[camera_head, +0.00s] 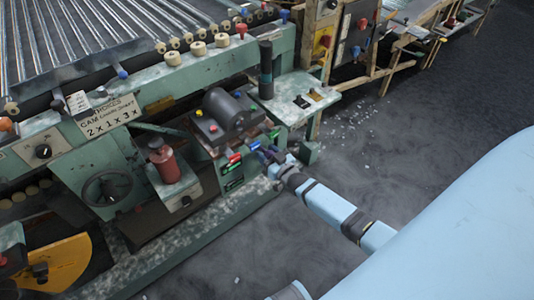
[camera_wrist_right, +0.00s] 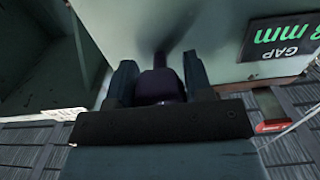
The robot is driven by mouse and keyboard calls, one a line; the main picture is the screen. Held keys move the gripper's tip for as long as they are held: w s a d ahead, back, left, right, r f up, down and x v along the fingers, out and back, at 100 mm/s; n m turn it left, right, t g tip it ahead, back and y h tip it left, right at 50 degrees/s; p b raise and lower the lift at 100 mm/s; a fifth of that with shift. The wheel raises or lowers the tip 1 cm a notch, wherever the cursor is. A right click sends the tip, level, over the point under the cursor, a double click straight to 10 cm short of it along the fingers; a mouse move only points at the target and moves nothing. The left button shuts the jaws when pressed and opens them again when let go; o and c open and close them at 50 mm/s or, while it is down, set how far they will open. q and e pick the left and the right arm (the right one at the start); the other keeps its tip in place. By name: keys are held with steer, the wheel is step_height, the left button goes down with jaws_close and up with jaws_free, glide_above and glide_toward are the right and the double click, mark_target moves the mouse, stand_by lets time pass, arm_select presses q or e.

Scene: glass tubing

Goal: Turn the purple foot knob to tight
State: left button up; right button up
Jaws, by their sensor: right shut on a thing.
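The purple foot knob (camera_wrist_right: 160,86) shows dark purple in the right wrist view, between the two fingers of my right gripper (camera_wrist_right: 159,76). A dark stem or shadow runs from it up the pale green machine face. My right gripper (camera_head: 271,157) is shut on the knob. In the head view it reaches the machine's lower right side, and the knob is largely hidden there by the gripper. I cannot tell the knob's turn position. My left gripper is not in view.
Above the gripper are coloured buttons, a grey motor-like housing (camera_head: 228,110) and a small side shelf (camera_head: 318,84). A red bottle (camera_head: 164,162) stands left. The dark floor (camera_head: 400,150) is open at right.

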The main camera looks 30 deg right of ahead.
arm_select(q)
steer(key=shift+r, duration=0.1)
arm_select(e)
steer(key=o, duration=0.9)
steer(key=shift+s, duration=0.1)
arm_select(q)
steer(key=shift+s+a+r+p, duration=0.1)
steer(key=shift+p, duration=0.8)
arm_select(e)
steer(key=s, duration=0.9)
steer(key=s+d, duration=0.1)
steer(key=s, duration=0.3)
steer(key=shift+s, duration=0.3)
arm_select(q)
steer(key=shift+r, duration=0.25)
